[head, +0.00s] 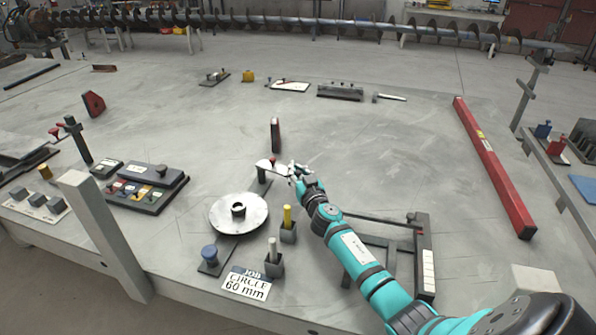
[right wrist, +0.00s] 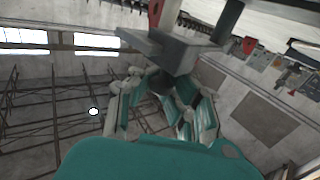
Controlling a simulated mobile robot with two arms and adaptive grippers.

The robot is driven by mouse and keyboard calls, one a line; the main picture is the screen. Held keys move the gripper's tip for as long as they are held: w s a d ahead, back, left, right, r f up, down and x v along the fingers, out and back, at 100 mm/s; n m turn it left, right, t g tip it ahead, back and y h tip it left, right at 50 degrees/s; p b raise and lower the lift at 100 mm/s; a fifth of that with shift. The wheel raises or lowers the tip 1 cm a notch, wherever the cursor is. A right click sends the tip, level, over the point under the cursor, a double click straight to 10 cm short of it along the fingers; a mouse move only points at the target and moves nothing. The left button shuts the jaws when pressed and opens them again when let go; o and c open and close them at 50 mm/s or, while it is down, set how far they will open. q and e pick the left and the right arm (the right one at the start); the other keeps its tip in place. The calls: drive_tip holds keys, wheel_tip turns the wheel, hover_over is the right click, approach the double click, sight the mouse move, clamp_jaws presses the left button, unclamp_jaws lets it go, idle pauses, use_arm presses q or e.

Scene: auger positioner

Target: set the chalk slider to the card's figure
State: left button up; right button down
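The white job card (head: 247,283) at the table's front reads "JOB CIRCLE 60 mm". Behind it is a round pale disc (head: 238,213) with a dark hub. Beyond the disc, a small dark post (head: 263,174) carries a pale flat piece; I cannot make out which part is the chalk slider, nor any scale. My right gripper (head: 297,172) is at the right end of this piece. In the right wrist view its fingers (right wrist: 158,90) stand apart, close under a grey block (right wrist: 175,50); whether they grip anything is unclear. My left gripper is out of view.
A yellow stick (head: 287,216) and a white stick (head: 272,249) stand in holders by the disc. A blue knob (head: 209,253) is at the front. A button box (head: 145,187) stands left, a red beam (head: 493,165) right.

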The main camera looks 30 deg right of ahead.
drive_tip(key=shift+w+a+f+b, duration=0.15)
drive_tip(key=shift+w+a+b, duration=0.05)
drive_tip(key=shift+w+b, duration=0.4)
drive_tip(key=shift+w+a, duration=0.3)
drive_tip(key=shift+w, duration=0.15)
drive_tip(key=c, duration=1.2)
unclamp_jaws()
drive_tip(key=shift+v, duration=3.75)
drive_tip(key=shift+a, duration=0.1)
drive_tip(key=shift+c, duration=0.2)
